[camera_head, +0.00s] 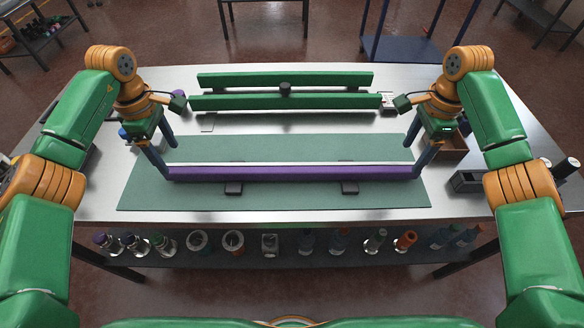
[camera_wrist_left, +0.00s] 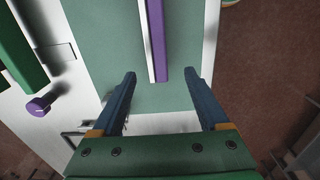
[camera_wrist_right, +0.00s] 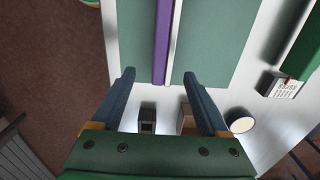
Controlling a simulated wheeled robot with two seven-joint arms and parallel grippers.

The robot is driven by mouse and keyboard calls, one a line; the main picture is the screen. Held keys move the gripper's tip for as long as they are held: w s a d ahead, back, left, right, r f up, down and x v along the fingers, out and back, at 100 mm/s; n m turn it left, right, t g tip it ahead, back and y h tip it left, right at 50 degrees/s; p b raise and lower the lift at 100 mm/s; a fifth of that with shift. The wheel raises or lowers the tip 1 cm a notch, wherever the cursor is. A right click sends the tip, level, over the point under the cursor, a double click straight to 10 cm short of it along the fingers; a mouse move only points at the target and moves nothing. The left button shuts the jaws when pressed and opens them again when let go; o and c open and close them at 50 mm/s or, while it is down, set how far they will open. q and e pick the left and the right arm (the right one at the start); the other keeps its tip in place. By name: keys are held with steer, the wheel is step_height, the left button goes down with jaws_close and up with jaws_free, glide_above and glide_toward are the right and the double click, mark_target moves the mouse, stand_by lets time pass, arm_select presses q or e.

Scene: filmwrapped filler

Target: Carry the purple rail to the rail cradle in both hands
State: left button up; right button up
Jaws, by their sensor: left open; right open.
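The purple rail (camera_head: 290,173) is long and straight with a pale strip along its far side. It lies across the green mat on small dark supports (camera_head: 233,188). Two long green bars at the back, a rear one (camera_head: 285,79) and a front one (camera_head: 240,102), look like the rail cradle. My left gripper (camera_head: 171,162) is open at the rail's left end; in the left wrist view the rail (camera_wrist_left: 158,45) ends between its fingertips. My right gripper (camera_head: 411,162) is open at the right end, with the rail (camera_wrist_right: 163,40) between its fingertips. Neither gripper is closed on it.
The green mat (camera_head: 150,198) covers the table's front. A brown box (camera_head: 452,147) and a dark grey box (camera_head: 466,181) sit at the right. Bottles and jars line a shelf (camera_head: 210,260) below the front edge.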

mark_target(178, 167)
arm_select(q)
steer(key=shift+s+f, duration=0.2)
steer(key=shift+f, duration=0.15)
arm_select(e)
steer(key=shift+s+f, duration=0.2)
steer(key=shift+f, duration=0.1)
arm_select(q)
steer(key=f, duration=0.2)
steer(key=w+f, duration=0.1)
steer(key=f, duration=0.2)
steer(key=shift+w+f, duration=0.15)
steer(key=shift+f, duration=0.2)
arm_select(e)
steer(key=f, duration=0.2)
steer(key=w+f, duration=0.1)
steer(key=f, duration=0.2)
steer(key=shift+w+f, duration=0.15)
steer(key=shift+f, duration=0.2)
arm_select(q)
steer(key=shift+s+f, duration=0.25)
steer(key=shift+f, duration=0.2)
arm_select(e)
steer(key=shift+s+f, duration=0.25)
steer(key=shift+f, duration=0.2)
arm_select(q)
steer(key=shift+w, duration=0.15)
jaws_close()
arm_select(e)
steer(key=shift+w, duration=0.15)
jaws_close()
